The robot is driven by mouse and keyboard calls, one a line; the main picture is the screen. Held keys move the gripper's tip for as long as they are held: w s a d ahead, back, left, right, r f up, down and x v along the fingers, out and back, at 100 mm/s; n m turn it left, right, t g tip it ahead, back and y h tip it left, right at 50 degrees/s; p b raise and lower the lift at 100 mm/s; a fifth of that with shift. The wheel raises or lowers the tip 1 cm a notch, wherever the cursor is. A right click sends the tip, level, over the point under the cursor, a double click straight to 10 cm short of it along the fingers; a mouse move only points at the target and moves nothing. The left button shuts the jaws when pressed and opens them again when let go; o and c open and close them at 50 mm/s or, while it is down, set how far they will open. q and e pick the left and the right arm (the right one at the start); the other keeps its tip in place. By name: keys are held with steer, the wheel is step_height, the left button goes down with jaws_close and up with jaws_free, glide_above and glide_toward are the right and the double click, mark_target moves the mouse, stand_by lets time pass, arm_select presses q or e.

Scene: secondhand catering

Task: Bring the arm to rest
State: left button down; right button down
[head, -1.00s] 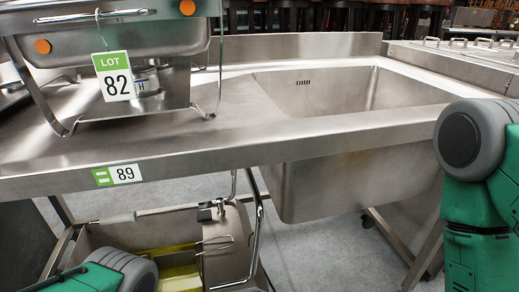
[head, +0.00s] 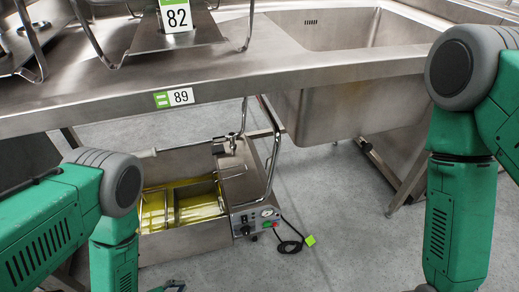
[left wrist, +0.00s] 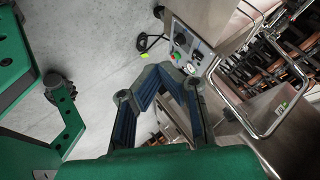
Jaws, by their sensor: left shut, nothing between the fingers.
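My left gripper (left wrist: 160,78) shows in the left wrist view with its blue-lined fingers brought together at the tips. It is shut and holds nothing. It is over grey floor, with a steel appliance's control panel beyond its tips. In the head view, my green left arm comes in from the lower left and bends down, and only a small dark part of the gripper (head: 170,287) shows at the bottom edge. My right arm hangs down at the right of the head view. Its gripper is not seen.
A steel sink table (head: 260,65) with a basin and tag 89 spans the head view. A stand with tag 82 (head: 177,18) rests on it. Below stands a steel appliance (head: 190,246) with yellowish contents, a knobbed panel and a black cable (head: 290,246).

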arm_select(q)
steer(key=s+a+r+n+g+y+p, duration=0.2)
steer(key=s+r+n, duration=0.4)
steer(key=r, duration=0.4)
steer(key=s+a+r+n+g+y+p, duration=0.2)
steer(key=s+a+r+n+g+p, duration=0.2)
steer(key=r, duration=0.6)
steer(key=s+n+g+p, duration=0.1)
steer(key=s+n, duration=0.1)
steer(key=n, duration=0.1)
steer(key=shift+s+r+n+g+p, duration=0.2)
steer(key=shift+r+n+g+p, duration=0.1)
steer(key=shift+g, duration=0.1)
steer(key=shift+a, duration=0.1)
